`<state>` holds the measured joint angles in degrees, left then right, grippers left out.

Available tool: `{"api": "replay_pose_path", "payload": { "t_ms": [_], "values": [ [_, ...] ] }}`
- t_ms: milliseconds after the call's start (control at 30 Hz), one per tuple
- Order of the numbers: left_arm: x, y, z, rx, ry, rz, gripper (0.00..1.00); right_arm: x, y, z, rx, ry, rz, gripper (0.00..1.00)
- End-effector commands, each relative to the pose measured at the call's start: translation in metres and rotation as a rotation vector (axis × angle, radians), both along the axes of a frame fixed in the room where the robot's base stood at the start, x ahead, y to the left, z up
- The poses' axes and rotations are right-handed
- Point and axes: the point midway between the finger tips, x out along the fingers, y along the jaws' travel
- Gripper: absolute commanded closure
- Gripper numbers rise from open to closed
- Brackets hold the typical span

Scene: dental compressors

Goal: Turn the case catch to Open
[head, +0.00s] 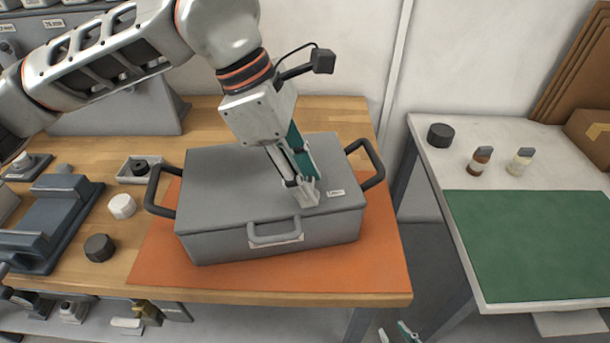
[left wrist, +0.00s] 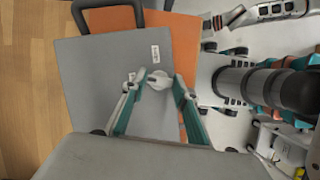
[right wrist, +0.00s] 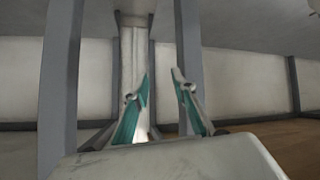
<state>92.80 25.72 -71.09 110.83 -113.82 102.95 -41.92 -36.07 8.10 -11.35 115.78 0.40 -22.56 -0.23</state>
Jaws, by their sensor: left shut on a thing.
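The grey case (head: 225,185) lies closed on the orange mat (head: 160,250), with its lid flat. My left gripper (head: 307,193) points down onto the lid near its front right. In the left wrist view its fingertips are shut on the case catch (left wrist: 158,79), a small pale round knob on the lid (left wrist: 95,85).
The case has dark side handles (head: 371,163) and a front handle (head: 275,235). A dark knob (head: 99,247), a white knob (head: 122,206) and a grey fixture (head: 50,222) stand left. A white table with a green mat (head: 545,240) stands right, across a gap.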

Motion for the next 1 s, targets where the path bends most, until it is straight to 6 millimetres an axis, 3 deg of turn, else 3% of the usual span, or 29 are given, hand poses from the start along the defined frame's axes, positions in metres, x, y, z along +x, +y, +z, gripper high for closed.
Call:
{"api": "replay_pose_path", "payload": {
  "t_ms": [1000],
  "values": [
    [0.005,-0.004,0.003,0.003,-0.003,-0.954,0.93,0.000,0.004,0.016,0.017,-0.005,-0.002,0.74]
  ]
}}
